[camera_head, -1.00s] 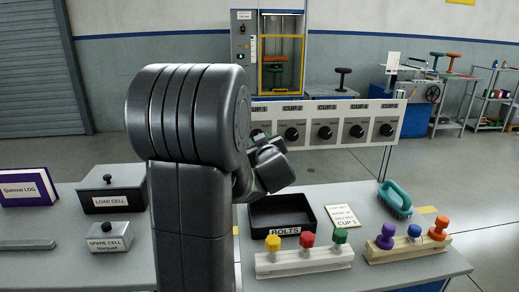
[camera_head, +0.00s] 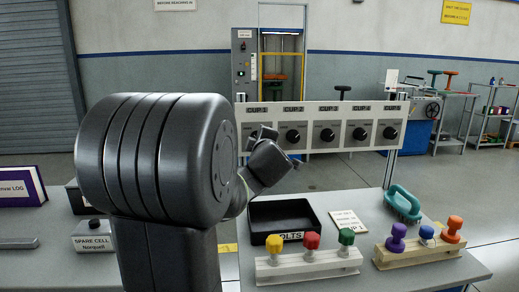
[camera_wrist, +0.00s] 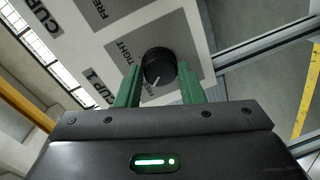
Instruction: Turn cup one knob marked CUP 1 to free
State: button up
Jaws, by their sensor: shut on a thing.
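The CUP 1 knob (camera_wrist: 158,63) is round and black, on a grey square of the white panel (camera_wrist: 85,45). TIGHT is printed on one side of it and FREE, partly covered, on the near side. Its white pointer mark lies at the near edge, close to the FREE lettering. My gripper (camera_wrist: 161,80) has its green fingers on both sides of the knob and is shut on it. In the head view, my gripper (camera_head: 254,138) is at the left end of the panel, under the CUP 1 label (camera_head: 257,109); it and my arm hide most of that knob.
More black knobs stand in a row to the right, the nearest being the CUP 2 knob (camera_head: 293,136). Below are a black bolts tray (camera_head: 262,218), a card (camera_head: 348,222), coloured pegs in holders and a teal handle (camera_head: 402,204).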

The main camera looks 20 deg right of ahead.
jog(key=shift+f+n+b, duration=0.1)
jog(key=shift+n+b, duration=0.3)
jog(key=shift+n, duration=0.2)
jog(key=o, duration=1)
jog(key=p+v, duration=0.4)
jog(key=v, duration=1)
